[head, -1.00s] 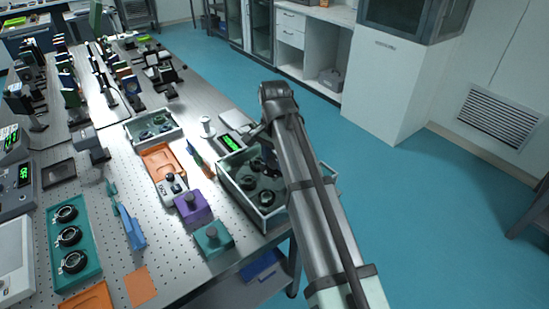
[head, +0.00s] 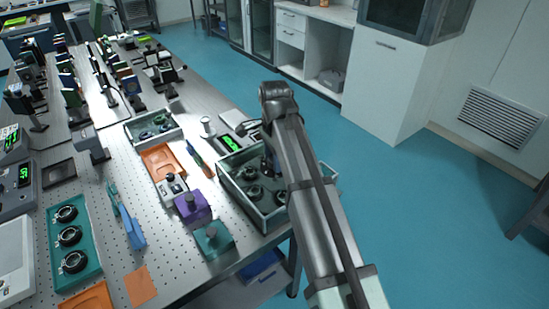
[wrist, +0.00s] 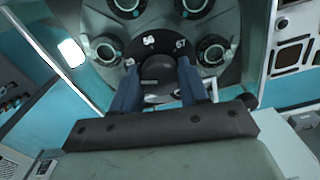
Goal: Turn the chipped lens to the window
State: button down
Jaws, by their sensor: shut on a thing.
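In the wrist view, my gripper (wrist: 157,82) has its two blue fingers shut on a dark central knob (wrist: 158,72) with a flat bar across it. A black plate with white marks lies behind the knob. Several round lens mounts (wrist: 103,49) sit around it on a grey-green round plate (wrist: 165,20). I cannot tell which lens is chipped. In the head view, these mounts (head: 253,192) sit inside a grey-green open box (head: 240,207) at the table's right edge. My arm hides part of the box and the fingertips. I cannot make out the window for certain.
A smaller tray (head: 153,130) stands behind. A teal tray (head: 72,255) holds three round mounts at left. Open floor lies right of the table.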

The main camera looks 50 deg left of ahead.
jog(key=shift+m, duration=0.9)
jog(key=c, duration=0.6)
grip_release()
jog(key=shift+r, duration=0.15)
notch_tip(320, 180, up, 14)
jog(key=shift+f, duration=0.25)
dwell(0.3)
